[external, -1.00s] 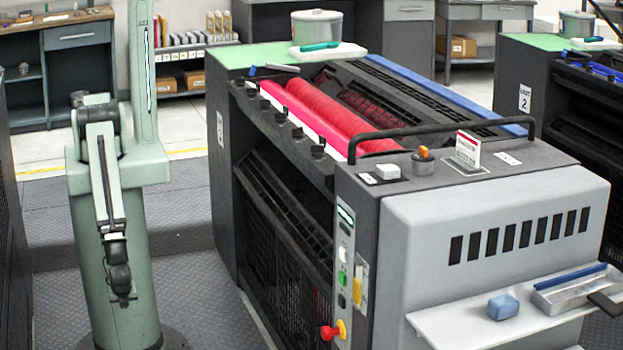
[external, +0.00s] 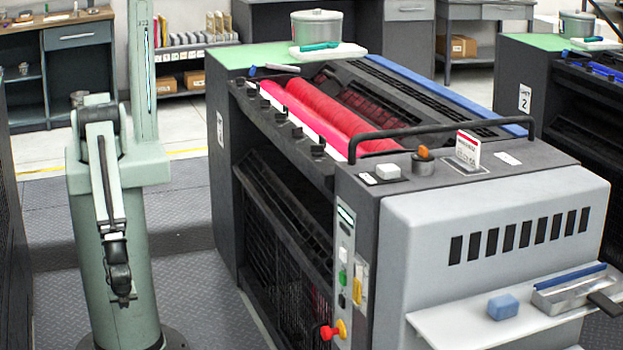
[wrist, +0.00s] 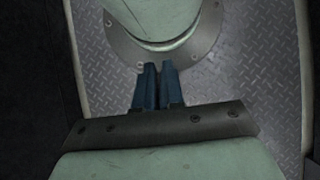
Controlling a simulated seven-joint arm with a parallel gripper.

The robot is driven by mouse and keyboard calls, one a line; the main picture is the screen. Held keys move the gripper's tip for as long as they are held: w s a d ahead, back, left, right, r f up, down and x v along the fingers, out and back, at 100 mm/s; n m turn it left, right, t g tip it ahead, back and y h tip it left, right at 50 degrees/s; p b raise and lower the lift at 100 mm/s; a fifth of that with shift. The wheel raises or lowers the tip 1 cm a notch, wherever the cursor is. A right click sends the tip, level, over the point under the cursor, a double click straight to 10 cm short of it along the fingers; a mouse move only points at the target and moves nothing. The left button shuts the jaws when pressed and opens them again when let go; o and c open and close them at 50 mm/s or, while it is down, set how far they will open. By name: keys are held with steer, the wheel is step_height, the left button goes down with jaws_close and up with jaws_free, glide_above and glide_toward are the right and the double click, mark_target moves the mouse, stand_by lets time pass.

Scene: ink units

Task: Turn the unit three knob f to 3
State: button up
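Several small black knobs (external: 281,117) stand in a row along the left top edge of the near ink unit (external: 480,215), beside its red rollers (external: 330,115). Their letters and scale marks are too small to read, so I cannot tell which is f. The unit's side label (external: 220,130) is seen edge-on and unreadable. My gripper (external: 124,302) hangs low in front of my own column, left of the unit and well apart from the knobs. In the wrist view my gripper (wrist: 158,68) has its two dark fingers close together with nothing between them.
A black handrail (external: 450,133) arches over the unit's near top. An orange-topped knob (external: 423,154) and a small sign (external: 467,148) stand there. A red and yellow switch (external: 333,330) sticks out low. Another unit marked 2 (external: 525,98) stands right. Floor between arm and unit is clear.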

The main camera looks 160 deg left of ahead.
steer(key=o, duration=0.5)
steer(key=w+a+r+n+t, duration=0.1)
steer(key=w+a+r, duration=0.1)
steer(key=w, duration=0.7)
steer(key=shift+w+a+r, duration=0.4)
steer(key=shift+a, duration=0.15)
steer(key=w+a+r+n+t, duration=0.5)
steer(key=w+a+r, duration=1.6)
steer(key=w+r, duration=0.2)
steer(key=n+t+y, duration=0.3)
steer(key=n+y, duration=0.1)
steer(key=n, duration=0.3)
glide_toward(317, 150)
steer(key=x, duration=0.7)
steer(key=shift+s+a+f, duration=0.1)
steer(key=shift+a, duration=0.25)
steer(key=shift+c, duration=0.3)
